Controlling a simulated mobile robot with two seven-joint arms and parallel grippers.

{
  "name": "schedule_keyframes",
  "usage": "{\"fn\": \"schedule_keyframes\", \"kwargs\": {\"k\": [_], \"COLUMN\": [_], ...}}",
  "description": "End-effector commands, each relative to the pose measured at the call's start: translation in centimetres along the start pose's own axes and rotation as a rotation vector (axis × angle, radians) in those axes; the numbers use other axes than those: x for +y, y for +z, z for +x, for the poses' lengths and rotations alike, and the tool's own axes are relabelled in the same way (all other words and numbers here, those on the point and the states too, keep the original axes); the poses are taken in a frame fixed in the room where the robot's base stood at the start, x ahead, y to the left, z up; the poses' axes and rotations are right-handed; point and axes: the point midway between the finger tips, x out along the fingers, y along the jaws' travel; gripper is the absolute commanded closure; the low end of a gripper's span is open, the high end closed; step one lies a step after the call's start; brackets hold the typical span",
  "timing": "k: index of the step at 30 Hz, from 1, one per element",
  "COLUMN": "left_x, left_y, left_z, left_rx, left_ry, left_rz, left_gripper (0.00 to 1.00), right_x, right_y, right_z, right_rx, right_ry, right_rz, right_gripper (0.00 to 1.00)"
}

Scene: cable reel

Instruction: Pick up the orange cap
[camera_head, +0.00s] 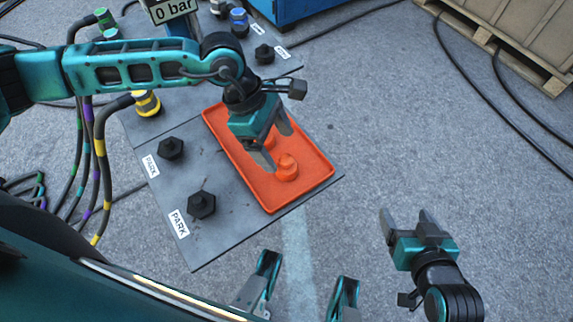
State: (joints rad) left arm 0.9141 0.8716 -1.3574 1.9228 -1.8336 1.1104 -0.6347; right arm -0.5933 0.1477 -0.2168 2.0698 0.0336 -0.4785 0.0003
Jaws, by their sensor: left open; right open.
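An orange cap (287,168) stands in the shallow orange tray (314,177), towards its front right. Another orange piece (269,140) shows just behind it, partly hidden by my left gripper. My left gripper (279,151) is open and empty, pointing down over the tray. One finger is just left of the front cap and the other is behind it; I cannot tell whether either touches it. My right gripper (404,212) is open and empty over the bare ground to the right of the tray.
The tray lies on a grey plate (215,240) with black hex fittings (201,205) beside PARK labels. Hoses with a yellow-banded connector (147,103) run along the left. A wooden crate (535,35) on a pallet and cables are at the upper right.

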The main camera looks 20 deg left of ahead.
Motion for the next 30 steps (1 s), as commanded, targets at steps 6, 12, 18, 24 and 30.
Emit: {"fn": "schedule_keyframes", "kwargs": {"k": [6,12,18,24,30], "left_x": [-0.2,-0.4,-0.3,-0.3,-0.3], "left_y": [0.0,0.1,0.1,0.1,0.1], "left_z": [1.6,4.7,5.5,5.5,5.5], "left_rx": [-0.001,-0.002,-0.001,-0.001,-0.002], "left_ry": [-0.002,-0.002,0.001,0.000,0.000], "left_rz": [0.000,-0.001,0.000,-0.001,-0.001], "left_gripper": [0.19,0.19,0.19,0.28,0.47], "right_x": [0.1,0.1,0.2,0.2,0.3], "right_y": [0.3,0.9,1.0,1.0,1.1], "right_z": [0.2,0.6,0.6,0.6,0.6], "right_rx": [0.000,0.000,-0.001,-0.001,-0.002], "right_ry": [0.001,0.002,0.002,0.003,0.003], "right_rz": [0.000,0.000,-0.001,-0.004,-0.008], "right_gripper": [0.24,0.24,0.24,0.24,0.24]}}
